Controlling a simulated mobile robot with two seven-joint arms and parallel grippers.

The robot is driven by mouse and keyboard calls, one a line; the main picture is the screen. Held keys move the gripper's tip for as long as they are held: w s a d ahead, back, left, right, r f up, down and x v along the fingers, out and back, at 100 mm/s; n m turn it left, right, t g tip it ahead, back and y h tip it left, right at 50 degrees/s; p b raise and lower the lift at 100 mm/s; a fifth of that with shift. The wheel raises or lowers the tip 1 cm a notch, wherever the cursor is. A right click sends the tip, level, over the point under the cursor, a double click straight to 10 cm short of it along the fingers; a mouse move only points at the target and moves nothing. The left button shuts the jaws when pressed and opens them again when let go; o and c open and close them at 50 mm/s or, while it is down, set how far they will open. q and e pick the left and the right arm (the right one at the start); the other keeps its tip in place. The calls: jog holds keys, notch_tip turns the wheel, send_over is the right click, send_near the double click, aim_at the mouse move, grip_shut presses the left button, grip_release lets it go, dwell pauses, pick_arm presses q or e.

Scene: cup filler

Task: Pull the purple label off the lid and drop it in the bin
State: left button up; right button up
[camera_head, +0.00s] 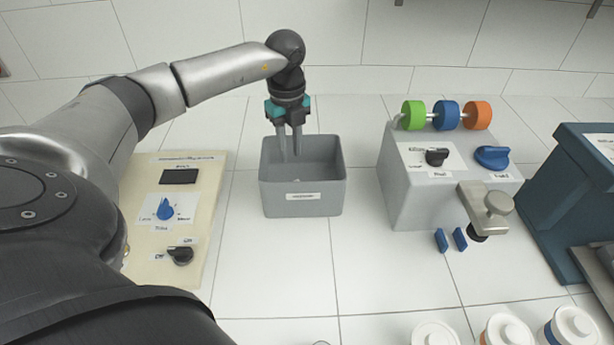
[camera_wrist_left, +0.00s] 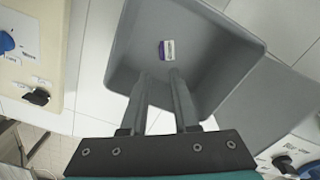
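The grey bin (camera_head: 330,195) stands on the tiled counter and has a white label plate on its front. My left gripper (camera_head: 290,155) points down over the bin's opening, its fingertips at or just below rim height. In the left wrist view its two fingers (camera_wrist_left: 160,75) are apart with nothing between them. A small purple and white label (camera_wrist_left: 167,50) lies on the floor of the bin (camera_wrist_left: 215,65), beyond the fingertips. White-lidded cups (camera_head: 505,330) stand at the bottom edge of the head view, partly cut off. My right gripper is not in view.
A cream control panel (camera_head: 205,215) with knobs lies left of the bin. A grey machine (camera_head: 400,190) with knobs, coloured rolls and a tap stands to the right. A dark blue unit (camera_head: 560,190) is at the far right. The counter in front of the bin is clear.

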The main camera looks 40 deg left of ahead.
pick_arm(q)
jog(key=shift+o, duration=0.2)
notch_tip(320, 180, up, 15)
jog(key=p, duration=0.1)
jog(key=shift+r, duration=0.15)
dwell(0.3)
dwell(0.3)
